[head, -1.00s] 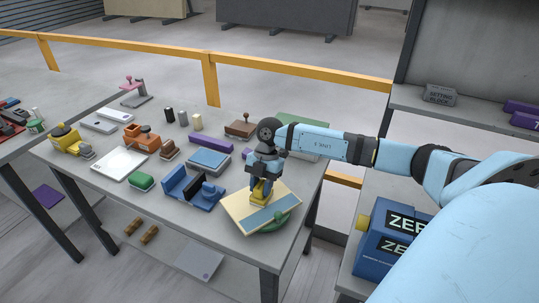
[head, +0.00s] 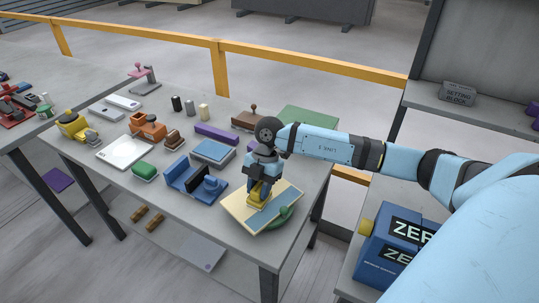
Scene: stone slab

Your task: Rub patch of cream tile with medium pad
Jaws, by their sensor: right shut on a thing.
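The cream tile (head: 235,207) lies flat near the right front corner of the table, with a blue-grey patch (head: 262,217) across its surface. My right gripper (head: 262,176) points down over the tile and is shut on a yellow pad (head: 257,193). The pad is at the tile's upper part, by the patch; whether its underside touches cannot be told, and the gripper hides part of it. My left gripper is out of view.
A green curved item (head: 281,217) sits at the tile's right edge. Left of the tile are a blue fixture (head: 186,178) and a light-blue block (head: 213,152). A green board (head: 308,118) lies behind the arm. A blue box (head: 390,235) stands on the right.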

